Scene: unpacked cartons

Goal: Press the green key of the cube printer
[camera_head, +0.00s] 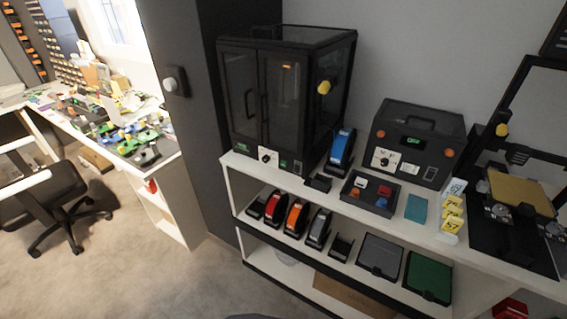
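A black cube-shaped printer cabinet (262,95) with two glazed doors and bar handles stands at the left end of the white shelf's top. I take it to be the cube printer. Its lower front strip has a white plate with a dark knob (267,155), a small green patch (284,163) that may be the green key, and a dark panel at the corner. A yellow spool shows at its right side. Neither of my grippers is in view.
A black case (417,143) with a green display and an open-frame printer (510,195) with a tan bed stand to the right. A tray (370,193) with coloured blocks and a blue-black device (340,150) stand between. Floor in front is clear. A chair (62,200) stands left.

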